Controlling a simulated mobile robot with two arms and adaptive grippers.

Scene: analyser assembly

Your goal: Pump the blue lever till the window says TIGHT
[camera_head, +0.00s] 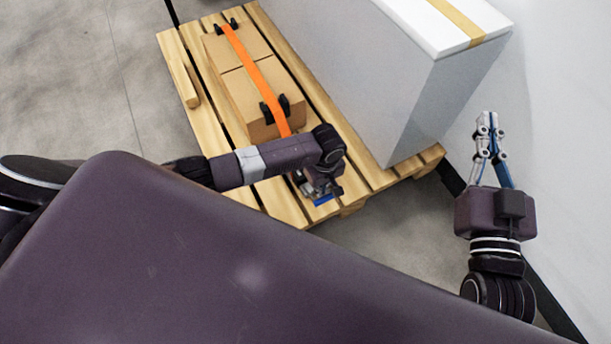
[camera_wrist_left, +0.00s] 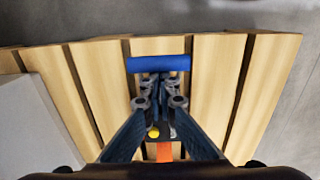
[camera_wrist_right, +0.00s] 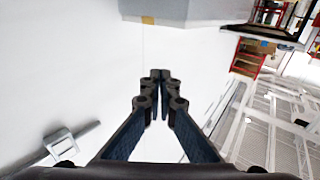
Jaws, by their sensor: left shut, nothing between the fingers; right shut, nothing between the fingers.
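The blue lever (camera_wrist_left: 158,64) is a blue bar lying crosswise over the pallet slats in the left wrist view. In the head view only a bit of blue (camera_head: 323,200) shows under my left wrist. My left gripper (camera_wrist_left: 160,78) is shut and empty, its tips right at the lever's near side; I cannot tell whether they touch. Behind the fingers are a dark ratchet body, a small yellow spot (camera_wrist_left: 153,132) and the orange strap (camera_wrist_left: 164,152). No window text is readable. My right gripper (camera_head: 487,118) is shut and empty, off to the right, away from the pallet.
The wooden pallet (camera_head: 190,47) carries cardboard boxes (camera_head: 232,54) under the orange strap with black corner pieces. A tall white-grey crate (camera_head: 365,85) stands beside them on the right, close to my left wrist. Grey floor lies bare left of the pallet.

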